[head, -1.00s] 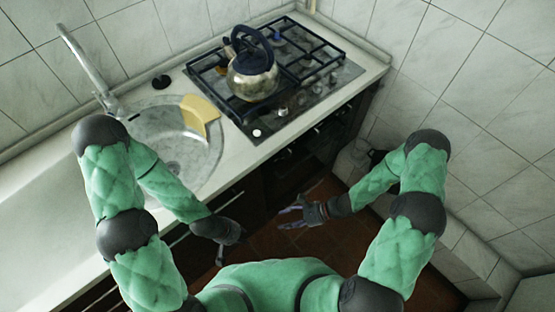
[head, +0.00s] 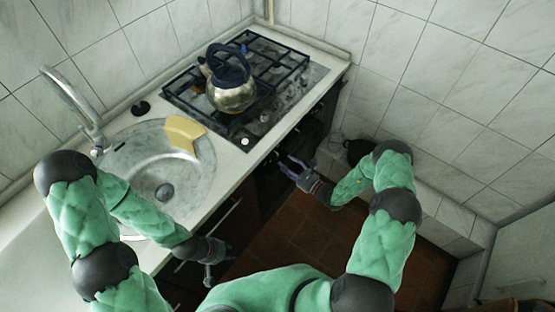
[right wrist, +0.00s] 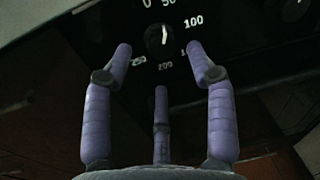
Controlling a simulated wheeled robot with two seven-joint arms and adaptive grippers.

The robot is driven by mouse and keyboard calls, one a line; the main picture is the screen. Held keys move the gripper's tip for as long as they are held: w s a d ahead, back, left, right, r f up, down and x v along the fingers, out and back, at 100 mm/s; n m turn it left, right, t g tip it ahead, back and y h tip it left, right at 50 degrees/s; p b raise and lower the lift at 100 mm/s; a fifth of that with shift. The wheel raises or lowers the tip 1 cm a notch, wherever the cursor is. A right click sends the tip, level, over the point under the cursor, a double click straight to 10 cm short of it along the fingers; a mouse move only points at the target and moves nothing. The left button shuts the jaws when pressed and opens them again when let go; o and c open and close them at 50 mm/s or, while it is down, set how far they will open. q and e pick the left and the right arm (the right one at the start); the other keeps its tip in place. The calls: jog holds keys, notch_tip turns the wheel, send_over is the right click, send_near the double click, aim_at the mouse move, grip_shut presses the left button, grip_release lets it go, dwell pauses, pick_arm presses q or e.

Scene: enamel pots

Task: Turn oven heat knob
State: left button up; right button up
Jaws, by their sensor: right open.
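The oven heat knob (right wrist: 156,37) shows in the right wrist view as a dark round dial with a pale pointer, ringed by white numbers. My right gripper (right wrist: 162,66) has its purple fingers spread open just short of the knob, with the knob above and between the two outer fingertips. In the head view my right gripper (head: 287,165) is at the dark oven front (head: 277,178), below the counter edge. The knob is too small to tell there. My left gripper (head: 207,278) hangs low by the cabinet front below the sink; its finger opening is unclear.
A kettle (head: 232,92) stands on the gas hob (head: 262,125) above the oven. A dark pot (head: 358,151) is near the tiled wall at right. Brown floor (head: 330,238) is open in front.

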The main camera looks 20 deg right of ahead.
aim_at(277, 158)
jog(key=shift+x, duration=2.55)
jog(key=c, duration=1.1)
